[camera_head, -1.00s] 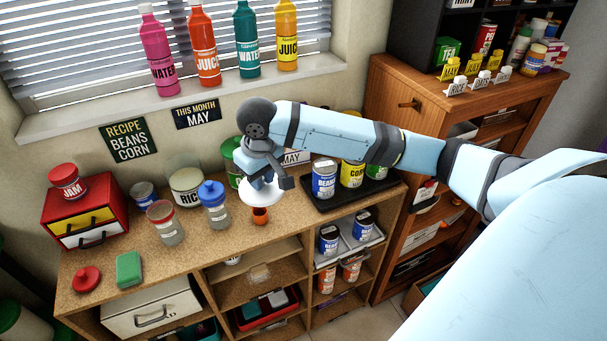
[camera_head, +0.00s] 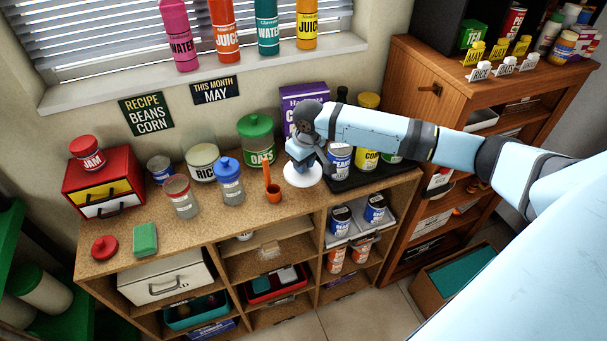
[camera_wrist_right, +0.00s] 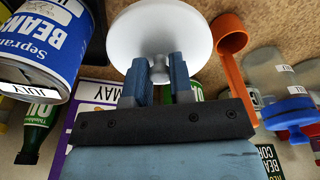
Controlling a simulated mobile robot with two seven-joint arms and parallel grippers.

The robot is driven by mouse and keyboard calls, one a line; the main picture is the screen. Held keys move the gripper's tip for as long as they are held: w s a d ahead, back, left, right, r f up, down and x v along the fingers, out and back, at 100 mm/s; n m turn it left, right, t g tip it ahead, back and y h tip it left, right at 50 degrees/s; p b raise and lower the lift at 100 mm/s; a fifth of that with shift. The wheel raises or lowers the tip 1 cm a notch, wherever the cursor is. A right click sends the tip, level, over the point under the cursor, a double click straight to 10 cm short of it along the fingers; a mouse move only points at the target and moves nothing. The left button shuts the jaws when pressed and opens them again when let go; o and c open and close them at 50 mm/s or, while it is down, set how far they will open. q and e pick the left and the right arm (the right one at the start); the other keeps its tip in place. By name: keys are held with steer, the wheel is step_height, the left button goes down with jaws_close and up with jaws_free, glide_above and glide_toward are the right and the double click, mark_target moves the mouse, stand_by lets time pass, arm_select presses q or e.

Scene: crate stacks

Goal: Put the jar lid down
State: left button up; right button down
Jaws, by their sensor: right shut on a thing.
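The jar lid (camera_head: 303,176) is a white round disc with a small knob, close over the wooden counter, between the orange scoop and the dark tray. It also shows in the right wrist view (camera_wrist_right: 158,32). My right gripper (camera_head: 304,158) is above the lid. In the right wrist view its two blue fingers (camera_wrist_right: 160,72) are shut on the knob. I cannot tell whether the lid touches the counter. My left gripper is not in view.
The orange scoop (camera_head: 273,195) stands just left of the lid. The green-lidded oats jar (camera_head: 257,142) is behind it. Cans, including a beans can (camera_head: 340,162), stand on the dark tray (camera_head: 366,179) to the right. Some bare counter (camera_head: 285,205) lies in front.

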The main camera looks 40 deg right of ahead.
steer(key=shift+f, duration=2.45)
steer(key=c, duration=1)
jaws_free()
steer(key=shift+f, duration=0.1)
